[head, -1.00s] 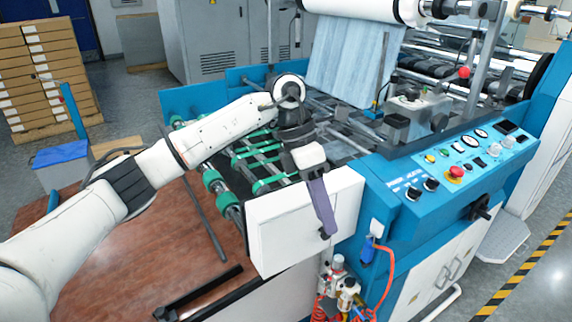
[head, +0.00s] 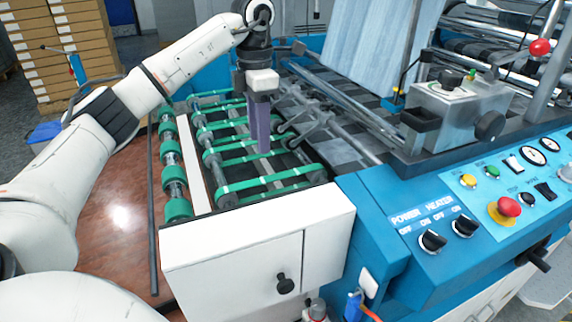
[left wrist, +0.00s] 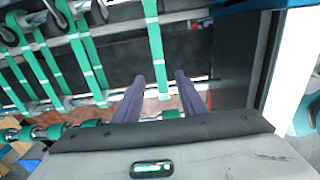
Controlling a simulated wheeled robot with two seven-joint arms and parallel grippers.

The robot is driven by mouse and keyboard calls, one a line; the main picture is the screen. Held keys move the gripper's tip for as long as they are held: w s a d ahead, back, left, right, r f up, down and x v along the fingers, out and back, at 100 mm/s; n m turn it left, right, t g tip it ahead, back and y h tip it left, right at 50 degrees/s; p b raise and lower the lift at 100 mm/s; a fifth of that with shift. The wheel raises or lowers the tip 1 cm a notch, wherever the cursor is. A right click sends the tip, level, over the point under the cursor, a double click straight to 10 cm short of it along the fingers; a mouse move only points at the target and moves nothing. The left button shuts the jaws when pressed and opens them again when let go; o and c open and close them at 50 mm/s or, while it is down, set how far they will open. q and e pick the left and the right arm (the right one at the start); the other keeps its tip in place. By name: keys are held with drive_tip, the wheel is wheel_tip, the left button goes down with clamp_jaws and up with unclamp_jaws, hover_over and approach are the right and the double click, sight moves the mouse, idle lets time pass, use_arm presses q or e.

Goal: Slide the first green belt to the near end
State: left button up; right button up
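Several green belts span the rollers of the blue machine. The green belt nearest the white end panel (head: 270,180) lies across the rollers in the head view. It also shows in the left wrist view (left wrist: 156,45), running between the two fingertips in the picture. My left gripper (head: 262,148) points down over the belts, its purple fingers just beyond this nearest belt. In the left wrist view the fingers (left wrist: 160,78) are apart, with nothing gripped. I cannot tell whether the fingertips are above the belt or down beside it. My right gripper is not in view.
The white end panel (head: 260,250) with a black knob closes the near side. A blue control panel (head: 460,215) stands at the right. A shaft with green rollers (head: 174,175) runs along the left, beside a brown table (head: 120,200).

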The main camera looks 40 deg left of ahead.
sight(261, 180)
use_arm(q)
drive_tip(key=f, duration=0.9)
drive_tip(key=shift+s+a+b, duration=0.2)
drive_tip(key=shift+b, duration=0.2)
drive_tip(key=shift+f, duration=0.55)
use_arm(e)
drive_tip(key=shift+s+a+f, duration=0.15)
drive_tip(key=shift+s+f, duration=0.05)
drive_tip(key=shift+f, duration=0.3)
use_arm(q)
drive_tip(key=shift+w, duration=0.1)
clamp_jaws()
